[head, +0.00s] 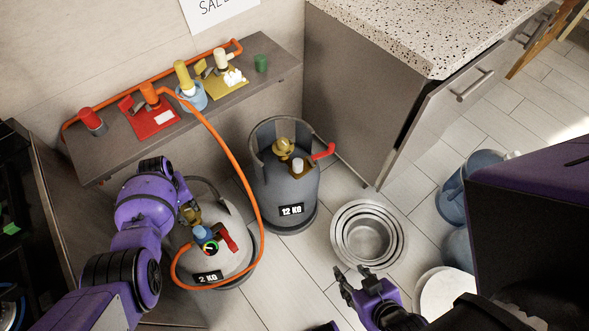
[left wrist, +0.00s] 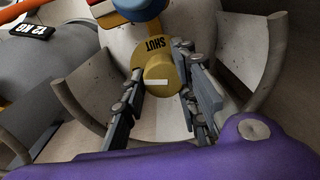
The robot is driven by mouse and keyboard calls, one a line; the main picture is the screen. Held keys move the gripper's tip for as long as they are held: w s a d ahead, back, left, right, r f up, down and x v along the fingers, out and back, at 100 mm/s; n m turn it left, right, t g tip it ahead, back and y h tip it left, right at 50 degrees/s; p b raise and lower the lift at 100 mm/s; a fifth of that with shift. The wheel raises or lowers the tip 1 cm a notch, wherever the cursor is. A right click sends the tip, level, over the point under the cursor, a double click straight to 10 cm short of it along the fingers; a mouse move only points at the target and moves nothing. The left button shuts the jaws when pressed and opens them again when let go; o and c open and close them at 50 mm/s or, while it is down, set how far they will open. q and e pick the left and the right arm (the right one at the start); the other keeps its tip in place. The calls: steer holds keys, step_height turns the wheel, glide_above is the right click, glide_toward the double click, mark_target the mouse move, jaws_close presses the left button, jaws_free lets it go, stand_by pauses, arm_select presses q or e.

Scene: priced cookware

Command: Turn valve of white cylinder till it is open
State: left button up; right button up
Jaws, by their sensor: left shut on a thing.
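The white cylinder (head: 233,238), labelled 2 KG, stands on the floor at lower left in the head view. It carries a gauge, a red lever and a yellow valve knob (head: 191,214). In the left wrist view the knob (left wrist: 158,74) shows the word SHUT and a white bar. My left gripper (left wrist: 163,78) is shut on this knob, one finger on each side. In the head view my left arm partly hides the cylinder and the gripper's fingers. My right gripper (head: 364,284) is open and empty, right of the cylinder near the metal bowls.
A grey 12 KG cylinder (head: 286,190) stands just behind right. An orange hose (head: 246,185) loops from the shelf (head: 215,108) to the white cylinder. Nested metal bowls (head: 370,237) and blue water bottles (head: 452,203) are on the right. A counter (head: 375,90) stands behind.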

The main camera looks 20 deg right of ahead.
mark_target(188, 210)
arm_select(q)
steer(key=shift+s+d+f, duration=0.35)
steer(key=shift+s, duration=0.05)
arm_select(e)
steer(key=shift+w, duration=0.15)
arm_select(q)
steer(key=o, duration=1)
steer(key=shift+o, duration=0.2)
steer(key=shift+w, duration=0.15)
steer(key=shift+w+a+r, duration=0.15)
steer(key=shift+r, duration=0.05)
arm_select(e)
steer(key=shift+r, duration=0.1)
arm_select(q)
steer(key=shift+r, duration=0.15)
step_height(188, 210, up, 12)
arm_select(e)
steer(key=shift+w+a+r, duration=0.1)
steer(key=shift+w, duration=0.5)
steer(key=shift+w+a+r, duration=0.1)
steer(key=shift+w, duration=0.45)
